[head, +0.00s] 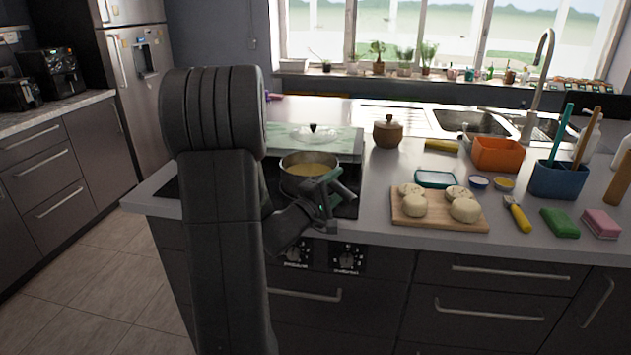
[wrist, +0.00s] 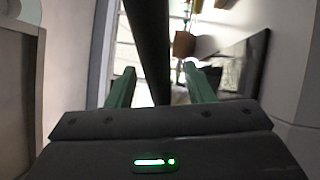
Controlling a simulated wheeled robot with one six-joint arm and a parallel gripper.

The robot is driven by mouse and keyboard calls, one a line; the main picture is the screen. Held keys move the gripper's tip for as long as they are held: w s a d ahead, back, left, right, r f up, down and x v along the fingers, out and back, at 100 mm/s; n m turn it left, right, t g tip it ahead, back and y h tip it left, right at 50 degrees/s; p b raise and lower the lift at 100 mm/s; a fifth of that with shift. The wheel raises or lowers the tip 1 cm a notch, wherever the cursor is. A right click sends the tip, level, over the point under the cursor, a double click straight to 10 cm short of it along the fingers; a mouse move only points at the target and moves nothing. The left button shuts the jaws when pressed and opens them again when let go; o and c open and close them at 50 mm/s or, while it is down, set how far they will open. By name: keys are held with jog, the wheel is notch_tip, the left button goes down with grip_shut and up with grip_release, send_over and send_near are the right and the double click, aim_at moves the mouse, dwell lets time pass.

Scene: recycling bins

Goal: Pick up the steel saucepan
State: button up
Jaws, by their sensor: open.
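The steel saucepan (head: 309,158), with yellowish contents, stands on the dark hob near the counter's front edge. My gripper (head: 334,192) is at its near side, just below and right of its rim, and covers part of it in the head view. In the wrist view the two green fingers stand apart. A long dark bar (wrist: 148,40), which looks like the saucepan's handle, runs between them. I cannot tell whether either finger touches it.
A clear lid with a dark knob (head: 313,128) lies behind the saucepan. To the right, a wooden board (head: 440,222) holds several pale dough rounds. A brown lidded pot (head: 388,133), an orange container (head: 498,154) and a blue caddy (head: 556,182) stand farther along the counter.

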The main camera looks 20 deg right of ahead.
jog(key=shift+x, duration=0.75)
grip_shut()
dwell(0.8)
